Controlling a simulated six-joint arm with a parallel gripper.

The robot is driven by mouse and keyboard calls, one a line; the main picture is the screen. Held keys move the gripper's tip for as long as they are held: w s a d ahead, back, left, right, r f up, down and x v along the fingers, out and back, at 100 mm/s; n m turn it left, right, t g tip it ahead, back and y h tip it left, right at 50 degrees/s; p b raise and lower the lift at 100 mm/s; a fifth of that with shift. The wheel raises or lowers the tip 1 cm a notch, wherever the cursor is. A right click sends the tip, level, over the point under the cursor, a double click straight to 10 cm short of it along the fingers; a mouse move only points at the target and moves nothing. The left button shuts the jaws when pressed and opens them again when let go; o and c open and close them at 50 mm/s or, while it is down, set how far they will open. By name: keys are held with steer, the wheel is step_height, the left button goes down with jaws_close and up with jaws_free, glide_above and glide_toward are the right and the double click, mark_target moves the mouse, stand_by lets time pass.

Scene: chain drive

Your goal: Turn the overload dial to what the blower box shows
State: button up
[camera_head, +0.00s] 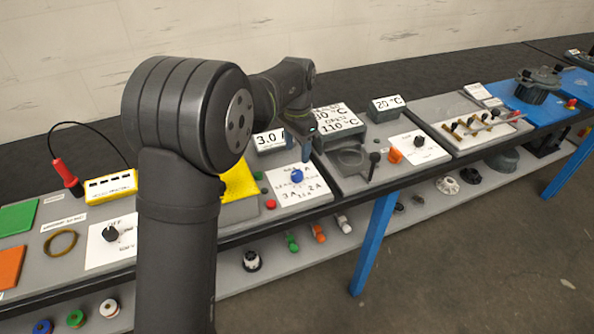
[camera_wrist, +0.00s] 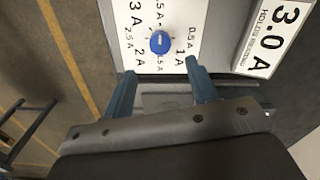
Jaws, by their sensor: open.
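The blue overload dial (camera_wrist: 160,42) sits on a white panel (camera_wrist: 185,14) with marks including 0.5A, 1A, 2A, 2.5A and 3A around it. It also shows in the head view (camera_head: 297,175). I cannot tell which mark its pointer faces. The blower box (camera_wrist: 272,38) beside the panel reads 3.0 A, and it also stands behind the dial in the head view (camera_head: 268,140). My gripper (camera_wrist: 161,68) is open, with its two blue fingers apart and nothing between them. In the head view my gripper (camera_head: 298,148) hangs above and behind the dial, not touching it.
A red button (camera_head: 270,204) sits left of the dial. A grey fixture with a round dish (camera_head: 351,157) and a black lever (camera_head: 374,160) stand to the right. Temperature boxes (camera_head: 335,121) stand behind. The bench front edge is close below the dial panel.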

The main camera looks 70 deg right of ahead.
mark_target(297, 173)
step_height(297, 173, down, 9)
steer(key=shift+r, duration=0.1)
stand_by(0.3)
steer(key=c, duration=1)
